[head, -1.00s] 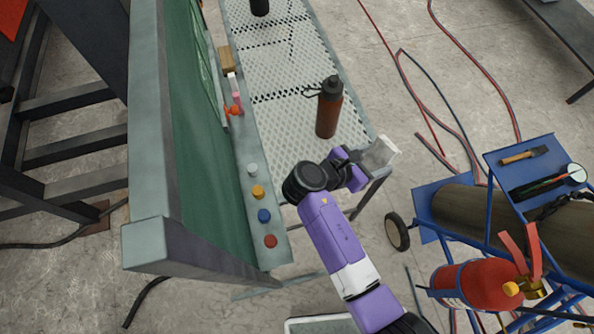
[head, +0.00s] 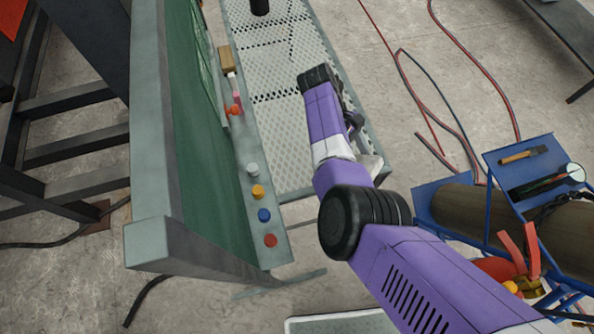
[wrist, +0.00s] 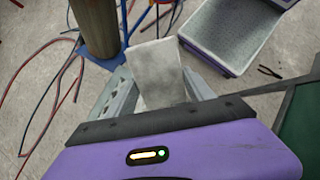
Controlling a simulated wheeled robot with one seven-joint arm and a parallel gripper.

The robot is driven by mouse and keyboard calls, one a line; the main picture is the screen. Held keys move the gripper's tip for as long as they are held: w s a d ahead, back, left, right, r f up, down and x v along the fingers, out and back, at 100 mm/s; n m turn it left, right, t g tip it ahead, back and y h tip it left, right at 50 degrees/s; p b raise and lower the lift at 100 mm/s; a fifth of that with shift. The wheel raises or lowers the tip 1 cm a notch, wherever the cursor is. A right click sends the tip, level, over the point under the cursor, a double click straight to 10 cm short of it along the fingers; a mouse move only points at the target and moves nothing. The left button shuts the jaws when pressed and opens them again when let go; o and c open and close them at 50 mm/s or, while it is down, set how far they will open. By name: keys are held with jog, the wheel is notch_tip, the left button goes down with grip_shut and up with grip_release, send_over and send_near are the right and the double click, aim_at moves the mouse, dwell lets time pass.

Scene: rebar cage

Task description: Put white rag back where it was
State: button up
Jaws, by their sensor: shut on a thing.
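The white rag (wrist: 157,62) stands out between the two fingers of my gripper (wrist: 158,88) in the wrist view. It looks like a flat, pale, slightly stained square. My gripper is shut on it, above the floor. In the head view my arm reaches over the near right end of the perforated metal bench (head: 283,165). There my arm covers most of the gripper and the rag.
A green board stand (head: 205,150) with coloured buttons (head: 264,215) borders the bench on the left. A blue cart (head: 520,165) carries a gas cylinder (head: 455,212); hoses (head: 430,105) cross the floor. Pliers (wrist: 269,72) lie on the floor. A dark container (head: 260,7) stands at the far end.

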jog(key=m+y, duration=0.1)
jog(key=a+m, duration=0.1)
jog(key=a+m+y, duration=0.1)
jog(key=shift+w+a+r+m+y, duration=0.1)
jog(key=shift+w+a+m+y, duration=0.2)
jog(key=shift+m, duration=0.1)
jog(key=w+a+r+m+t+y, duration=0.3)
jog(key=a+r+m+t, duration=0.2)
jog(key=a+r+m, duration=0.55)
jog(key=n+b, duration=0.2)
jog(key=b, duration=0.4)
send_near(297, 171)
jog(key=shift+a+f, duration=0.1)
jog(key=shift+f, duration=3.05)
jog(key=o, duration=1.2)
